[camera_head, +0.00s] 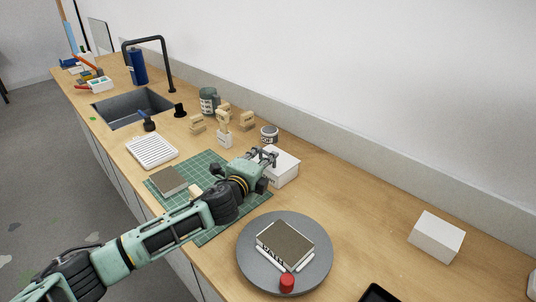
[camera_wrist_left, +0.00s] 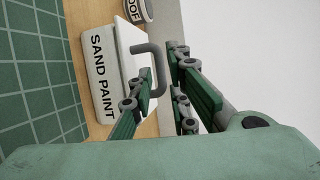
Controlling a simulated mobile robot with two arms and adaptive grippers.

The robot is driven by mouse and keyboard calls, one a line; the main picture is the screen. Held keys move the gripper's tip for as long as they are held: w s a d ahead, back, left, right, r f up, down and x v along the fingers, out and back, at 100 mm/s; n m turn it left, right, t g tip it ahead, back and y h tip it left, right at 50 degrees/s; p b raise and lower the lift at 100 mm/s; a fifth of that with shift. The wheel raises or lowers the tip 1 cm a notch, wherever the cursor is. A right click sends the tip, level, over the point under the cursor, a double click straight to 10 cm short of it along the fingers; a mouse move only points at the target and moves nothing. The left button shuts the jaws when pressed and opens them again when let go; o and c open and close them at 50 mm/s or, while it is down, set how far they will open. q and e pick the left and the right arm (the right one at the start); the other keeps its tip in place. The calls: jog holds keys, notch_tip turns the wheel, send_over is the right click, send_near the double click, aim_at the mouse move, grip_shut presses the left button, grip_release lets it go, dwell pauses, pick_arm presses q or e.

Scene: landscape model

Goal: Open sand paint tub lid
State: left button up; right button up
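The sand paint tub (camera_head: 284,173) is a white box on the counter at the green mat's far right edge. In the left wrist view, black "SAND PAINT" lettering runs along the side of the tub (camera_wrist_left: 103,75). A grey bent handle (camera_wrist_left: 158,62) stands out from its white lid (camera_wrist_left: 130,48). My left gripper (camera_head: 262,157) is at the tub's left upper edge. In the left wrist view its green-padded fingers (camera_wrist_left: 160,82) are apart, with the handle's end showing between them. Contact cannot be told. My right gripper is not in view.
A green cutting mat (camera_head: 215,227) lies under my left arm. A grey round turntable (camera_head: 250,275) holds a model base and a red-capped item. A small round tub (camera_head: 269,133) and wooden blocks stand behind. A white block (camera_head: 436,237) sits at the right, with clear counter between.

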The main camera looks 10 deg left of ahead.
aim_at(268, 154)
pick_arm(q)
jog(key=x, duration=0.3)
jog(key=shift+w+f, duration=0.1)
jog(key=shift+w, duration=0.2)
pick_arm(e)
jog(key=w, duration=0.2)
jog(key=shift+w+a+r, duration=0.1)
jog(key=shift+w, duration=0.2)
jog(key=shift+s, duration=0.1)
pick_arm(q)
grip_shut()
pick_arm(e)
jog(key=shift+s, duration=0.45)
